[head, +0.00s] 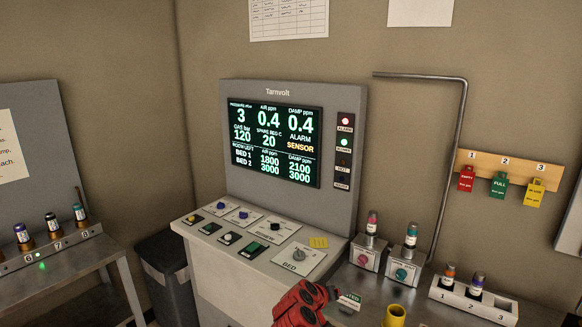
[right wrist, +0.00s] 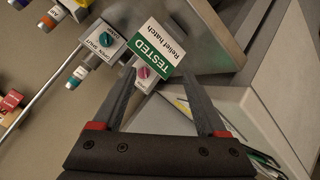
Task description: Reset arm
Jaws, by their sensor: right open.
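My right gripper (right wrist: 158,74) is open in the right wrist view, its two dark fingers apart. The console (head: 290,140) has a screen with pressure and gas readings, and a sloped panel of buttons and a BED knob (head: 298,255). My left gripper is out of view.
Two valve boxes with a pink knob (head: 363,260) and a teal knob (head: 401,274) stand right of the panel. A white numbered rack (head: 472,300) and yellow cup (head: 394,316) are on the bench. Red, green and yellow tags hang on a wooden board (head: 510,163).

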